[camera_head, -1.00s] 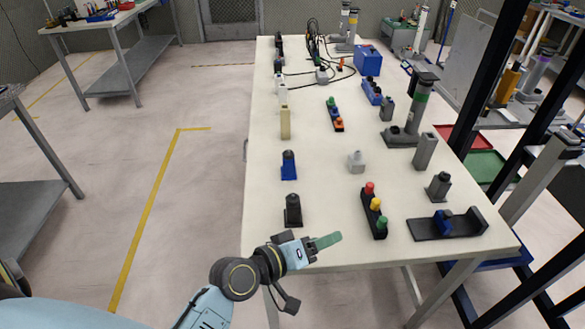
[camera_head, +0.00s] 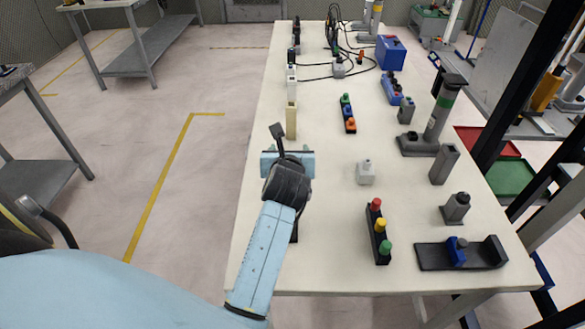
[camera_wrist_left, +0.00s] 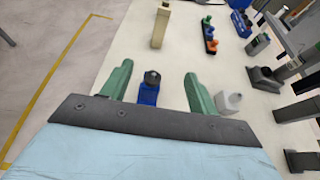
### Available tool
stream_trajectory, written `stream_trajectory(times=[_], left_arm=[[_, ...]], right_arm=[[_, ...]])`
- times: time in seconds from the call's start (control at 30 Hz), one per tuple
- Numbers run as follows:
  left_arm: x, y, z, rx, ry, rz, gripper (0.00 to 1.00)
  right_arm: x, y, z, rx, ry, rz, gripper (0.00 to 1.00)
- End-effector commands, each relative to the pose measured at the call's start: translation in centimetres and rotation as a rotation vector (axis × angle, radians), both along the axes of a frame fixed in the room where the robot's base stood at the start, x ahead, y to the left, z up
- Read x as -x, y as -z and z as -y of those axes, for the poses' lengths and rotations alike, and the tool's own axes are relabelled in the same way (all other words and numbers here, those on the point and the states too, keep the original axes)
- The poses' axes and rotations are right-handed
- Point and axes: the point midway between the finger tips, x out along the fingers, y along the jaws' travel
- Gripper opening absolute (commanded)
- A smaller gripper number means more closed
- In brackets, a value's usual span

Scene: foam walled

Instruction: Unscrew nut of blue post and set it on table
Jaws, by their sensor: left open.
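The blue post (camera_wrist_left: 148,95) stands upright on the white table (camera_head: 325,215), with a dark nut (camera_wrist_left: 152,77) on its top. In the head view my left gripper and forearm hide the post. My left gripper (camera_wrist_left: 158,70) is open and empty. In the wrist view its two green fingers stand on either side of the post, which lies between them with gaps on both sides. My right gripper is not in view.
A beige block (camera_head: 291,122) stands behind the gripper and a light grey post (camera_head: 366,172) to its right. A block with coloured caps (camera_head: 379,235) and a black tray with a blue piece (camera_head: 488,253) are near the front edge. The table between is clear.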

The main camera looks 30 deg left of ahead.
Motion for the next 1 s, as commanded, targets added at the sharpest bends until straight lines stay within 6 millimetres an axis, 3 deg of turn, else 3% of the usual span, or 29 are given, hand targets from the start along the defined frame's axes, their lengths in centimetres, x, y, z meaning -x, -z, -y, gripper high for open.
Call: stream_trajectory(times=[0.2,0.37,0.67,1.0], left_arm=[[0.1,5.0,0.0,0.0,0.0,-0.007,0.6],[0.1,7.7,0.0,-0.001,0.0,-0.004,0.6],[-2.1,8.2,-1.3,-0.004,0.0,0.001,0.6],[-5.7,10.0,-3.6,-0.004,0.0,0.0,0.6]], right_arm=[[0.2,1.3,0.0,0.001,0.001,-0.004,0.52],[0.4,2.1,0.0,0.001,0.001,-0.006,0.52],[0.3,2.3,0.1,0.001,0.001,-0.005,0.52],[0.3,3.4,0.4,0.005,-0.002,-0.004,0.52]])
